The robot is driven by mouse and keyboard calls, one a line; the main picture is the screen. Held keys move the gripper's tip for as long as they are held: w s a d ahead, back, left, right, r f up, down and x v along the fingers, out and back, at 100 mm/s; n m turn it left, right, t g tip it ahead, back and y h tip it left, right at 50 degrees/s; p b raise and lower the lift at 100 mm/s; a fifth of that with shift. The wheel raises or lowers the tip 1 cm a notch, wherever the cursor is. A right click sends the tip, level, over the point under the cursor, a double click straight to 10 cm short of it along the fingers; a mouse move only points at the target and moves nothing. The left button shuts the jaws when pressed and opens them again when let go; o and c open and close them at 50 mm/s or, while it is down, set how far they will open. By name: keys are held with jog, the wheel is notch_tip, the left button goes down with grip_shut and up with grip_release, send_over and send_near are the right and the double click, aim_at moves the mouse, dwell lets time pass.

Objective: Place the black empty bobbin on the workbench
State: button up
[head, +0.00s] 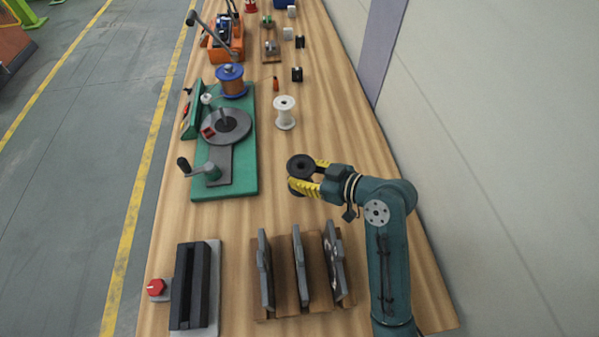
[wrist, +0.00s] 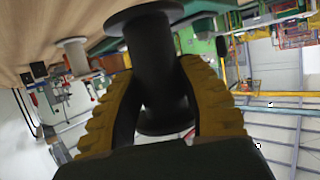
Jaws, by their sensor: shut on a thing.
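The black empty bobbin (head: 301,165) is held in my gripper (head: 307,180) over the wooden workbench (head: 340,110). In the wrist view, the black bobbin (wrist: 158,70) stands between the two yellow ridged fingers of my gripper (wrist: 160,100), which are shut around its core. Both flanges show beyond the fingers. The bobbin looks about upright in the head view. I cannot tell whether its lower flange touches the bench top.
A white bobbin (head: 285,113) stands behind my gripper. A green winding device (head: 228,140) with a crank is to the left. Upright grey plates in a wooden rack (head: 297,270) and a black block (head: 195,287) are in front. Bare bench lies around the gripper.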

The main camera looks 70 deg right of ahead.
notch_tip(320, 180, down, 5)
jog(key=shift+r+b, duration=0.1)
jog(key=shift+b, duration=0.4)
jog(key=shift+f, duration=0.25)
jog(key=o, duration=1.1)
jog(key=shift+r, duration=0.1)
jog(key=shift+r, duration=0.2)
jog(key=p+v, duration=0.2)
jog(key=v, duration=0.9)
jog(key=shift+s+a+r, duration=0.1)
jog(key=shift+s, duration=0.3)
